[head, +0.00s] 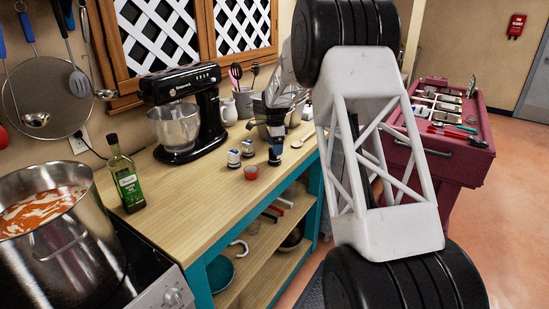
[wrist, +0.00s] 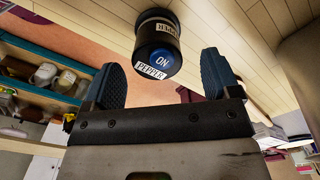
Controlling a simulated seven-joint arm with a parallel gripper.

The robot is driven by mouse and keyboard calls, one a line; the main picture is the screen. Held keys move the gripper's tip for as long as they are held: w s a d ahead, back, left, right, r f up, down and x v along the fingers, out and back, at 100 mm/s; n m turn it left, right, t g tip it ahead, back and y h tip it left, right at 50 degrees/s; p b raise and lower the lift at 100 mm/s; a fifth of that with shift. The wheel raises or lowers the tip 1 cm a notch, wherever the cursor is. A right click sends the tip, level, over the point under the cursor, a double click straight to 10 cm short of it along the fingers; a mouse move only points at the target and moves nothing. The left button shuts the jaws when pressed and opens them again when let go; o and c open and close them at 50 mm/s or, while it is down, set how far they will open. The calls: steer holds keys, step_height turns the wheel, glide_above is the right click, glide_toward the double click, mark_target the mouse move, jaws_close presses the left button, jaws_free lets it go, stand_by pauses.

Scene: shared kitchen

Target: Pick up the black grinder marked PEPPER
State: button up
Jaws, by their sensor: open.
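The black grinder (wrist: 152,30) shows in the wrist view with a white PEPPER label and a round blue ON mark on its near end. My gripper (wrist: 160,66) is open, with one blue finger on each side of the grinder's near end and a visible gap on both sides. I cannot tell how far the grinder reaches between the fingers. In the head view, a dark upright shape, likely the grinder (head: 275,156), stands on the wooden counter (head: 215,195) under my gripper (head: 275,135); the fingers are hard to make out there.
Two small black-and-white containers (head: 234,158) and a red cup (head: 251,172) stand just left of the gripper. A wooden spoon (head: 302,137) lies to the right. A black stand mixer (head: 182,115), a green bottle (head: 124,176) and a large pot (head: 75,225) stand farther left.

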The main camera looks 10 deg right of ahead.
steer(key=shift+s+a+f, duration=0.15)
steer(key=shift+f, duration=2.4)
steer(key=shift+c, duration=0.3)
steer(key=c, duration=1.2)
steer(key=shift+r, duration=0.15)
steer(key=shift+r, duration=1.4)
steer(key=shift+s+r, duration=0.15)
steer(key=shift+r, duration=0.15)
steer(key=s, duration=0.5)
steer(key=s+r, duration=0.1)
steer(key=s, duration=0.9)
steer(key=shift+s+a+r, duration=0.2)
steer(key=shift+s+a, duration=0.1)
steer(key=shift+s, duration=0.05)
